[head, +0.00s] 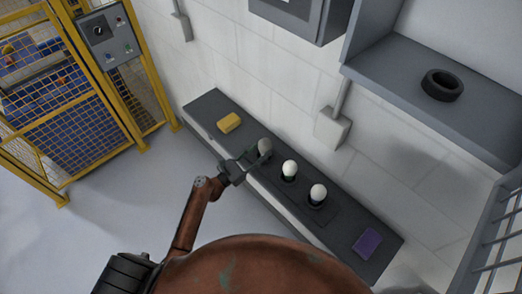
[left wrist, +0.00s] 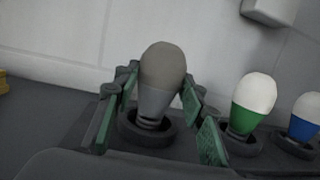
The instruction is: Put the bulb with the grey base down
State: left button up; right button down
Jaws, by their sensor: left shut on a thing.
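The bulb with the grey base (head: 265,146) is at the left end of a row of bulbs on the dark bench. In the left wrist view its grey base (left wrist: 154,103) tapers down to a screw end at a black ring (left wrist: 128,138), and its globe looks dull grey. The bulb stands nearly upright; I cannot tell whether it rests in the ring or is just above it. My left gripper (head: 253,154) is shut on this bulb, with green-padded fingers on both sides of it (left wrist: 160,98). My right gripper is not in view.
A green-based bulb (left wrist: 249,119) and a blue-based bulb (left wrist: 302,129) stand in black rings to the right. On the bench (head: 205,104) lie a yellow block (head: 229,123) and a purple block (head: 367,242). A shelf holds a black ring (head: 442,85). Yellow fencing (head: 75,100) stands left.

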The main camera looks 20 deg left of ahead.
pick_arm(q)
jog(key=o, duration=0.8)
jog(key=shift+f, duration=0.2)
jog(key=o, duration=0.5)
jog(key=shift+r, duration=0.1)
jog(key=shift+r, duration=0.15)
jog(key=b+v, duration=0.2)
jog(key=v, duration=1)
jog(key=shift+b, duration=0.3)
